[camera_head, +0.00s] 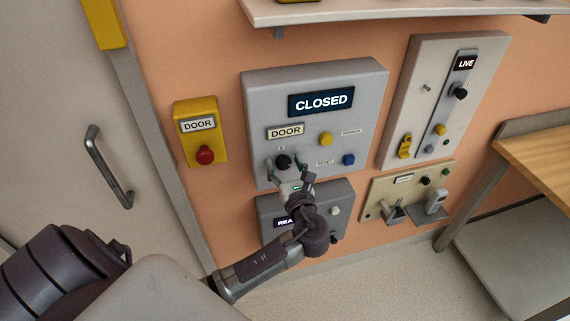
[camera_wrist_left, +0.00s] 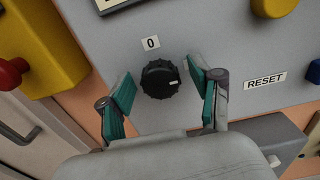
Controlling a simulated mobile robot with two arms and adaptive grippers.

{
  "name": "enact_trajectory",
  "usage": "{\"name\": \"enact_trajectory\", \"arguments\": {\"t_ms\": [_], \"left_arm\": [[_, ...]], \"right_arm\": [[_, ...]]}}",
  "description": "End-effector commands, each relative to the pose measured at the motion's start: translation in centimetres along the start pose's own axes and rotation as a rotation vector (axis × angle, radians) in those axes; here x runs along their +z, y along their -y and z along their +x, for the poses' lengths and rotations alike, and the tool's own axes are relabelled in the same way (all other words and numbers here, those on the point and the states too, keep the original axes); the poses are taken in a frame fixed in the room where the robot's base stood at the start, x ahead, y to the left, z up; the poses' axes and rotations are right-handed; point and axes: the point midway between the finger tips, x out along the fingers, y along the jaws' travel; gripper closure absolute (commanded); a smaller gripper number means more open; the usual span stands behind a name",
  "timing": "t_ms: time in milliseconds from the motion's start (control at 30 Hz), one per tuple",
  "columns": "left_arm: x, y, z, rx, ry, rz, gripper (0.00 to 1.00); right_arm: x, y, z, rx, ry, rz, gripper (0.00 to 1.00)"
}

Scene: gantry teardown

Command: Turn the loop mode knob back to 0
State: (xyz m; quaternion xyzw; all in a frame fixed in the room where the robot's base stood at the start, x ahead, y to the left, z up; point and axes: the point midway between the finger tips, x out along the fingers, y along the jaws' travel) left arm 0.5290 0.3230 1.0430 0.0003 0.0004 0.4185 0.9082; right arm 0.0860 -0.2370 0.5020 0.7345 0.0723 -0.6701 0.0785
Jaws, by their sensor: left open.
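The black loop mode knob (camera_head: 283,162) sits low on the left of the grey door panel (camera_head: 365,95), whose display reads CLOSED. In the left wrist view the knob (camera_wrist_left: 160,79) is round and ribbed, with a light mark on its right side. The 0 label (camera_wrist_left: 151,43) is just above it, so the mark does not point at 0. My left gripper (camera_head: 285,168) is open, with its green-padded fingers on either side of the knob; the fingers (camera_wrist_left: 163,92) look apart from it. My right gripper is not in view.
A RESET label (camera_wrist_left: 265,80) and blue button (camera_head: 348,159) lie right of the knob. A yellow button (camera_head: 326,138) is above. A yellow door box with red button (camera_head: 204,155) is at left. A lower grey box (camera_head: 342,196) stands partly behind my left arm.

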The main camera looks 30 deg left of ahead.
Motion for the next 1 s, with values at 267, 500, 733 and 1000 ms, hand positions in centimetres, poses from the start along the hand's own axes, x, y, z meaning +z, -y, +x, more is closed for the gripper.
{"name": "enact_trajectory", "arguments": {"t_ms": [267, 500, 733, 1000], "left_arm": [[0.01, -0.01, -0.03, 0.0, 0.0, 0.0, 0.74], [0.0, 0.0, -0.05, 0.0, 0.0, -0.002, 0.96], [-0.07, -0.03, -0.07, 0.001, -0.001, -0.051, 0.96], [-0.16, -0.09, -0.07, 0.001, -0.001, -0.229, 0.96]], "right_arm": [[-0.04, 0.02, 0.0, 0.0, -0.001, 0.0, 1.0], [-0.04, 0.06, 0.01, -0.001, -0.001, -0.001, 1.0], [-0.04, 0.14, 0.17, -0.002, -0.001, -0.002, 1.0], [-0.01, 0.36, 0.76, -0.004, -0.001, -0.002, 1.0]]}}
